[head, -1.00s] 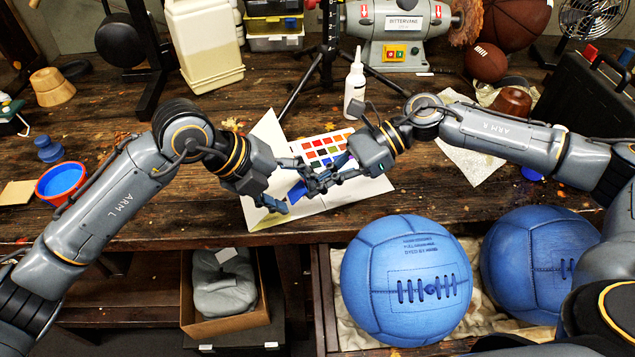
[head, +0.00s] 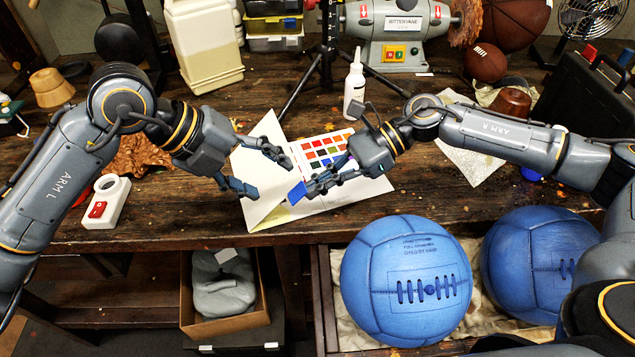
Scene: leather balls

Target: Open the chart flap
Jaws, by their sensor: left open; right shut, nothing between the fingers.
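The chart (head: 378,186) is a white folded card lying on the bench, with rows of coloured squares on its right part. Its white flap (head: 264,207) extends to the left of the fold, raised at an angle I cannot judge exactly. My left gripper (head: 266,176) is open, with its fingers spread over the flap. I cannot tell whether they touch it. My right gripper (head: 309,188) is shut and empty, low over the chart near the fold. It and its wrist hide some of the squares.
A white bottle (head: 354,84) stands behind the chart, near a black tripod. A white box with a red switch (head: 106,203) and crumpled brown leather (head: 140,154) lie at left. Blue balls (head: 405,280) sit in an open drawer below the bench edge.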

